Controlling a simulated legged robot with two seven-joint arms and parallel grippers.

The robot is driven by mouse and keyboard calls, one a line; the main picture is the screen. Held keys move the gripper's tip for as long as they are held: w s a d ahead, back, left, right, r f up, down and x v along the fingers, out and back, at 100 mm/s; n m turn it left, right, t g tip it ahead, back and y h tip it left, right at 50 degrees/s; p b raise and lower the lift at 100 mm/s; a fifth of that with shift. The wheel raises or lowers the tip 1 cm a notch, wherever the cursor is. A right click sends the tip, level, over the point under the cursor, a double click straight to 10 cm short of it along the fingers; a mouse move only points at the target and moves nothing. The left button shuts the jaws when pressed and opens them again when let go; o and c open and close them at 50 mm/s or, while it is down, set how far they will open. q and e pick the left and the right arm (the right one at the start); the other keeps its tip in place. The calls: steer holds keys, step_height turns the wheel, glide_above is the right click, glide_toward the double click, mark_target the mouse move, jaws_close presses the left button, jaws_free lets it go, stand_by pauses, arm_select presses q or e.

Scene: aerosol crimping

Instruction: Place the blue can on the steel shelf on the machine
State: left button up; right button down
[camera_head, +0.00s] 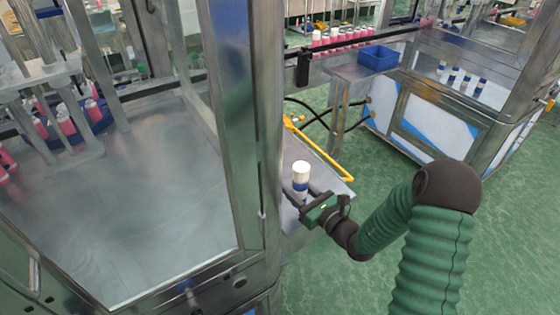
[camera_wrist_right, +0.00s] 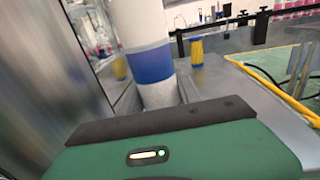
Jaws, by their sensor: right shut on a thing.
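The can (camera_head: 300,178) is white with a blue band and stands upright over the steel shelf (camera_head: 341,186) at the side of the machine (camera_head: 245,100). My right gripper (camera_head: 303,196) is shut on the can from the right. In the right wrist view the can (camera_wrist_right: 148,55) rises just beyond the gripper's green body, with its blue band in the middle. The fingertips are largely hidden behind the gripper body there. I cannot tell whether the can's base touches the shelf. My left gripper is not in view.
A tall steel post stands close to the left of the can. A yellow rail (camera_head: 325,153) edges the shelf. A blue bin (camera_head: 377,58) sits on a small table behind. Several pink cans stand inside the machine. Green floor (camera_head: 330,270) is open at the front right.

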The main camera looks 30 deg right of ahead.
steer(key=w+d+b, duration=0.1)
steer(key=w+d, duration=0.1)
steer(key=w, duration=0.1)
steer(key=w+d+f, duration=0.1)
steer(key=w+d, duration=0.2)
steer(key=w, duration=0.1)
steer(key=w+d+b, duration=0.1)
steer(key=w+d, duration=0.2)
steer(key=w, duration=0.1)
steer(key=shift+w+f+b, duration=0.15)
steer(key=shift+f+b, duration=0.15)
steer(key=shift+w+d, duration=0.35)
steer(key=shift+w, duration=0.15)
step_height(320, 180, down, 4)
steer(key=shift+d+r+b, duration=0.1)
steer(key=shift+r+b, duration=0.05)
steer(key=shift+b, duration=1.05)
steer(key=shift+r, duration=0.1)
steer(key=c, duration=0.8)
jaws_free()
steer(key=shift+c, duration=0.2)
